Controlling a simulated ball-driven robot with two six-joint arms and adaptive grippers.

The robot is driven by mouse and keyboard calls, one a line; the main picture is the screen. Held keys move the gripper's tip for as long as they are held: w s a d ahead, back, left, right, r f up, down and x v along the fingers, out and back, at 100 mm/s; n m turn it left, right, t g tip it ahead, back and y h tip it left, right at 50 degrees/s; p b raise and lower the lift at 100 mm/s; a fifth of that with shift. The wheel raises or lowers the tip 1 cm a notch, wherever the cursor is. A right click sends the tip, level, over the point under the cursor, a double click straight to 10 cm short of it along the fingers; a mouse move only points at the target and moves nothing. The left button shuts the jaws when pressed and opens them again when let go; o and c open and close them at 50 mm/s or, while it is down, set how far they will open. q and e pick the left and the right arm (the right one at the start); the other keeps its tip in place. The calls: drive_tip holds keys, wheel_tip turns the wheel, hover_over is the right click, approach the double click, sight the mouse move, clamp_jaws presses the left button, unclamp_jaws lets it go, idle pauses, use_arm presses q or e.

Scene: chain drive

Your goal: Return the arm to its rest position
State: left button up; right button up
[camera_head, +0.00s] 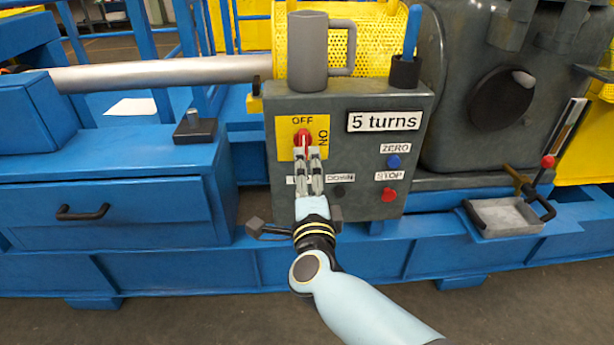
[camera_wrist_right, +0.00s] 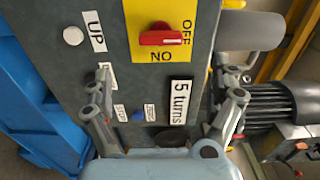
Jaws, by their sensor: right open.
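My right gripper (camera_head: 308,156) is in front of the grey control box (camera_head: 354,110), just below the red rotary switch (camera_head: 303,137) in the head view. In the right wrist view its two fingers (camera_wrist_right: 168,78) stand wide apart with nothing between them. The red switch (camera_wrist_right: 162,38) on its yellow OFF/ON plate (camera_wrist_right: 140,15) is clear of the fingers in that view. Its long handle lies in line with the OFF label. My right arm comes up from the bottom right. My left gripper is not in view.
A grey mug (camera_head: 308,50) and a black holder (camera_head: 405,72) with a blue-handled tool stand on the box. Blue ZERO (camera_head: 393,162) and red STOP (camera_head: 389,195) buttons are on its front. A metal tray (camera_head: 505,216) is at right. Floor in front looks clear.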

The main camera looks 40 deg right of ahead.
drive_tip(key=s+a+f+n+g+y, duration=0.1)
drive_tip(key=s+f+n+g+y, duration=0.25)
drive_tip(key=s+f+n, duration=0.6)
drive_tip(key=s+a+f+n+g+y, duration=0.15)
drive_tip(key=s+f+n+y, duration=0.3)
drive_tip(key=s+f, duration=1)
drive_tip(key=s+d+f+n+g, duration=0.1)
drive_tip(key=s+f+n+g, duration=0.3)
drive_tip(key=s+f, duration=0.3)
drive_tip(key=s+d+f+n+g, duration=0.2)
drive_tip(key=s+f+n+g, duration=0.3)
drive_tip(key=s, duration=1.2)
wheel_tip(320, 180, down, 3)
drive_tip(key=shift+f+n+g+y, duration=0.2)
drive_tip(key=shift+n+g+y, duration=0.15)
drive_tip(key=shift+n, duration=0.45)
